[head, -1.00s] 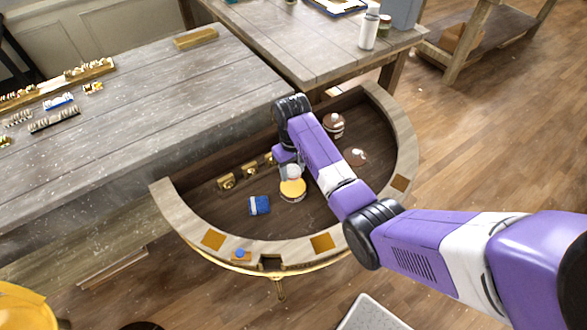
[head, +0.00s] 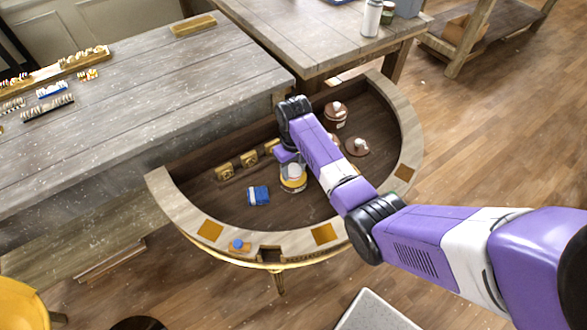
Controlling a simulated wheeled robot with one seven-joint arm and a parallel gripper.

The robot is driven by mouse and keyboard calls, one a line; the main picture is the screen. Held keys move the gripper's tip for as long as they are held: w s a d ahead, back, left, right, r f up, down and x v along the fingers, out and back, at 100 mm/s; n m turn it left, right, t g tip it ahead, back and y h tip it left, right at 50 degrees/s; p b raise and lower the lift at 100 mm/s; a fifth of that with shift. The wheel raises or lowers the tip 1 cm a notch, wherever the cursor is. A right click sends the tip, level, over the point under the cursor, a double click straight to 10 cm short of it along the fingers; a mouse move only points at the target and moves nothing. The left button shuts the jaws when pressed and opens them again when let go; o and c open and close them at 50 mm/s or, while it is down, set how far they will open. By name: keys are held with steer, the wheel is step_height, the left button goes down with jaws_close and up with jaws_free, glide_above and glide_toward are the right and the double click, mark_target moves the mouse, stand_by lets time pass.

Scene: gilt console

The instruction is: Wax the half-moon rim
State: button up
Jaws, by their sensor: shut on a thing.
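The half-moon rim (head: 287,246) is a pale wooden band curving around a dark recessed top, with several orange-brown square patches along it. My gripper (head: 291,163) is inside the curve, pointing down, shut on a small whitish pad (head: 294,171). The pad is at the top of a round tin (head: 293,184) with a yellowish band, covering most of its opening; I cannot tell whether they touch. My arm partly hides the area to the right. A blue block or folded cloth with a white band (head: 259,195) lies left of the tin.
Gilt brackets (head: 224,172) line the back of the recess. A brown lidded pot (head: 335,115) and a brown knobbed lid (head: 357,147) stand at right. A blue knob (head: 237,244) sits on the front rim near a notch. Grey wooden tables (head: 130,120) adjoin behind.

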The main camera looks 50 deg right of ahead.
steer(key=shift+f, duration=0.6)
stand_by(2.1)
step_height(320, 180, up, 5)
steer(key=p, duration=0.4)
steer(key=shift+r, duration=1.05)
stand_by(0.5)
